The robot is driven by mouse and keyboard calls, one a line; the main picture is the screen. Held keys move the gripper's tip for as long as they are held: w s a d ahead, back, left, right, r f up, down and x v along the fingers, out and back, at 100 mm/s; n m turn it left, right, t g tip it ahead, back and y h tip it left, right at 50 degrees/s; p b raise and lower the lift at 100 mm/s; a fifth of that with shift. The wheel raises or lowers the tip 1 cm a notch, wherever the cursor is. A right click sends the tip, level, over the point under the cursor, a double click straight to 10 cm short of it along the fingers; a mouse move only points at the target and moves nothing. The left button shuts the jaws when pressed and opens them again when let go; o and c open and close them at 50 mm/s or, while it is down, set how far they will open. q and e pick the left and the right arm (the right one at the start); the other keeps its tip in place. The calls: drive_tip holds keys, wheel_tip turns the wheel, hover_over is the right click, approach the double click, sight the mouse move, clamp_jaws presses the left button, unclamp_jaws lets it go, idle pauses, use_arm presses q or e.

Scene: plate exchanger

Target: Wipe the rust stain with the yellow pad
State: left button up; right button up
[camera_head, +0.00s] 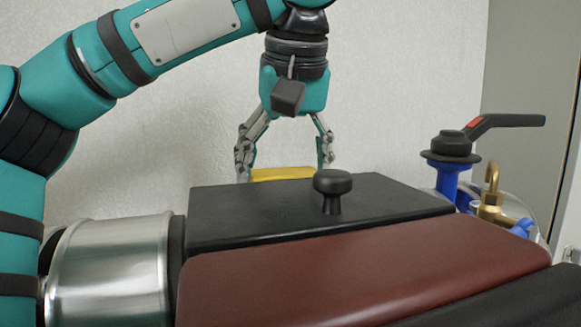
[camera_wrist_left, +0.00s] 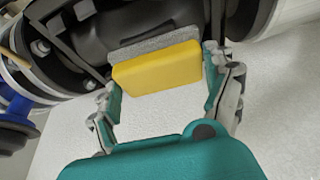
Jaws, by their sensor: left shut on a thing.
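The yellow pad (camera_head: 284,174) shows in the head view just behind the far edge of the black cover, which hides its lower part. My left gripper (camera_head: 285,167) points down and is shut on the pad, one finger at each end. In the left wrist view the yellow pad (camera_wrist_left: 158,69) has a grey layer (camera_wrist_left: 152,45) on its side facing the dark machine. I cannot tell whether this grey layer touches the machine. I cannot make out the rust stain in either view. My right gripper is in neither view.
A black cover (camera_head: 255,215) with a black knob (camera_head: 332,190) stands in front of my left gripper. A red-brown padded surface (camera_head: 350,275) lies nearer. A blue valve with a black lever (camera_head: 505,121) and a brass fitting (camera_head: 491,200) stand at the right. A pale wall is behind.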

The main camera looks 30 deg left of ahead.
use_arm(q)
drive_tip(key=shift+w+a+f, duration=0.1)
drive_tip(key=shift+w+a, duration=1.4)
drive_tip(key=shift+a, duration=0.3)
drive_tip(key=shift+d, duration=0.15)
drive_tip(key=shift+d, duration=0.1)
drive_tip(key=shift+s+d+f, duration=0.15)
drive_tip(key=shift+s+d, duration=1.75)
drive_tip(key=shift+d, duration=0.15)
drive_tip(key=shift+s+d, duration=0.75)
drive_tip(key=shift+d, duration=0.15)
drive_tip(key=shift+s+d+r, duration=0.1)
drive_tip(key=shift+d+r, duration=0.1)
drive_tip(key=shift+w+a, duration=1.4)
drive_tip(key=shift+a, duration=0.25)
drive_tip(key=shift+w+a, duration=1.35)
drive_tip(key=shift+a, duration=0.3)
